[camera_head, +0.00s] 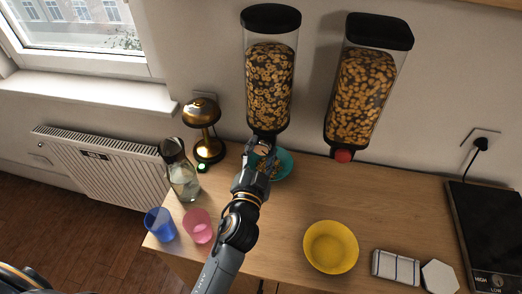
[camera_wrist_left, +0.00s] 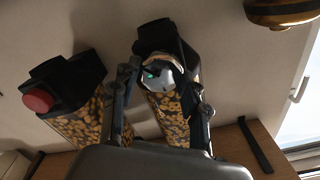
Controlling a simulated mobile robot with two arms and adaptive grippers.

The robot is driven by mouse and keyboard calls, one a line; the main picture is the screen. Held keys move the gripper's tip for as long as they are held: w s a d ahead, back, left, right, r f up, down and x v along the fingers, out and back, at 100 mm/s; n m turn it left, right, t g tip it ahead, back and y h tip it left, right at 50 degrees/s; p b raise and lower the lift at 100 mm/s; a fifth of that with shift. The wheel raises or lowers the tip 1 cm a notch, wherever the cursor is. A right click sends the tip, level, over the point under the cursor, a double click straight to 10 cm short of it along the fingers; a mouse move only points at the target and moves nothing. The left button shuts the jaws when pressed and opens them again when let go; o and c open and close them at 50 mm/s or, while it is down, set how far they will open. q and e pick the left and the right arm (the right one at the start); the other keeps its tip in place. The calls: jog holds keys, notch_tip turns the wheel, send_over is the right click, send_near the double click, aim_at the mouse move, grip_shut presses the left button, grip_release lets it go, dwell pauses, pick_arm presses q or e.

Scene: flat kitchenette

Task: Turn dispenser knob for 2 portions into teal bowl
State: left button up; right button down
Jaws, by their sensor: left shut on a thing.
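The left dispenser (camera_head: 270,85) hangs on the wall, filled with ring-shaped cereal. The teal bowl (camera_head: 286,163) stands on the counter beneath it, partly hidden by my arm; some cereal shows in it. My left gripper (camera_head: 263,149) reaches up to this dispenser's outlet and is shut on its knob. The wrist view shows the pale, rounded knob (camera_wrist_left: 160,77) between the fingers of my left gripper (camera_wrist_left: 163,82). The knob's turn angle cannot be told. The right dispenser (camera_head: 360,85) has a red knob (camera_head: 342,156), untouched. My right gripper is not in view.
A glass bottle (camera_head: 181,172), a blue cup (camera_head: 160,224), a pink cup (camera_head: 198,226) and a gold lamp (camera_head: 201,113) are left of my arm.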

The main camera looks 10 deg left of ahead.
pick_arm(q)
jog(key=m, duration=0.5)
jog(key=shift+m, duration=0.3)
jog(key=shift+f+m+p, duration=0.1)
jog(key=shift+m+p, duration=0.2)
jog(key=shift+m, duration=1.5)
jog(key=o, duration=1.2)
jog(key=shift+w, duration=0.1)
jog(key=shift+c, duration=0.2)
jog(key=s, duration=0.7)
jog(key=shift+s, duration=0.25)
jog(key=shift+s+d+f, duration=0.1)
jog(key=shift+f, duration=0.05)
